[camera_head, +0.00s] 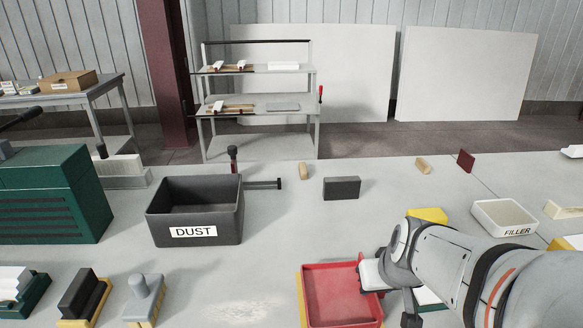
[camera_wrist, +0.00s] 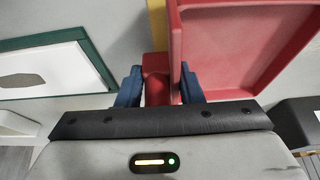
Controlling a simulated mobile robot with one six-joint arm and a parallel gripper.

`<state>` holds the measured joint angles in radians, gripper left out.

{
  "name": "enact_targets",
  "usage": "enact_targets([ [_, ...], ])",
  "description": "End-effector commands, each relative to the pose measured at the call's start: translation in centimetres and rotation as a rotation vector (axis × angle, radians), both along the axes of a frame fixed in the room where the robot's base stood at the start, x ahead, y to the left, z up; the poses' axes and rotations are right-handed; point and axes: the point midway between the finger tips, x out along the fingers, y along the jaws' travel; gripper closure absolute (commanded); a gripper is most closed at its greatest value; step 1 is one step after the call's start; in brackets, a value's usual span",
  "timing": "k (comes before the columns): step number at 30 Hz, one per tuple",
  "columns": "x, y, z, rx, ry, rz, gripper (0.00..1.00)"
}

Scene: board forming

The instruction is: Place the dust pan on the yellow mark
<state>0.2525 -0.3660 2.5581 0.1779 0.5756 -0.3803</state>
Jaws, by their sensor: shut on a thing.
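The red dust pan (camera_head: 340,298) is at the bottom centre of the head view, right of a pale dust patch on the table. It also shows in the wrist view (camera_wrist: 235,45), with its tray at upper right. My gripper (camera_head: 371,274) is at the pan's right side. In the wrist view its blue fingers (camera_wrist: 158,88) are shut on the pan's red handle. The yellow mark (camera_head: 302,302) shows as a thin strip along the pan's left edge and also in the wrist view (camera_wrist: 157,25). The pan hides most of it. I cannot tell whether the pan touches the table.
A black bin labelled DUST (camera_head: 195,210) stands at left of centre. A brush-like block (camera_head: 145,298) is at lower left. A white FILLER tray (camera_head: 503,217) is at right. A green-framed white panel (camera_wrist: 50,75) lies beside the gripper. Bare table lies between bin and pan.

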Motion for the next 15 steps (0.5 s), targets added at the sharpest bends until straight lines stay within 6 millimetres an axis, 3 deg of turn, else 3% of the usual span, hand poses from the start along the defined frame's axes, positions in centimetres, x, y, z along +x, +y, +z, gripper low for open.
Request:
enact_targets([
  [4,0.02,0.00,-0.91,-0.001,-0.001,0.000,0.93],
  [15,0.02,0.00,-0.90,-0.001,-0.001,0.000,0.93],
])
